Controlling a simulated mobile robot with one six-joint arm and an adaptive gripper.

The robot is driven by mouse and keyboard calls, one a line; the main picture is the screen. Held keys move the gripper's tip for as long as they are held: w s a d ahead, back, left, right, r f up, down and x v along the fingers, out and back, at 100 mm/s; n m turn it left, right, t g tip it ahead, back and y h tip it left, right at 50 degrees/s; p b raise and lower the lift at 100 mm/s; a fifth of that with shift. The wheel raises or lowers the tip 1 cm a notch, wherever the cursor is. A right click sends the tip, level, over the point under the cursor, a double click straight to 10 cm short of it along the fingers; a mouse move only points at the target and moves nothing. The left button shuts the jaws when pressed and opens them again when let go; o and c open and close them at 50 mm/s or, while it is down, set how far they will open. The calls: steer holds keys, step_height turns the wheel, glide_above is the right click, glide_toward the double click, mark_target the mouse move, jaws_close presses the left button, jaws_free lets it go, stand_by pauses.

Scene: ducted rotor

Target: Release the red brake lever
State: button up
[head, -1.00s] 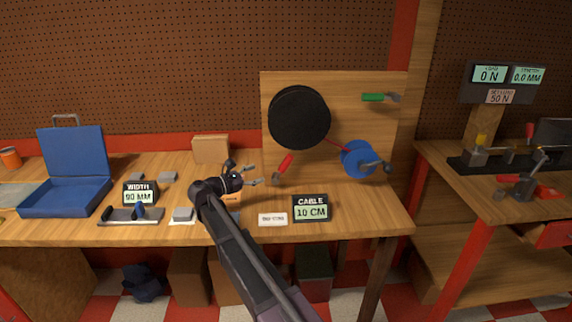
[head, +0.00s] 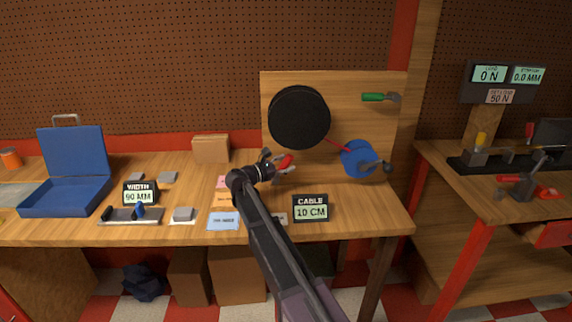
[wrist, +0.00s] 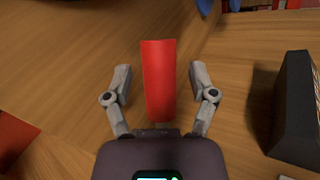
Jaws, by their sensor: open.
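The red brake lever (head: 285,161) is on the wooden board below the black disc (head: 299,117). In the head view it shows just beyond my gripper (head: 280,167), which partly covers its lower part. In the wrist view the red lever (wrist: 157,82) stands between the two fingers of my gripper (wrist: 160,84). The fingers are apart, with a gap on each side of the lever. A blue crank wheel (head: 357,158) is to the right on the same board, with a red cable running to it from the disc.
A cable display (head: 310,208) reading 10 CM stands to the right of my arm; its dark side also shows in the wrist view (wrist: 293,110). Coloured cards (head: 224,221) lie left of my arm.

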steer(key=shift+c, duration=0.2)
jaws_close()
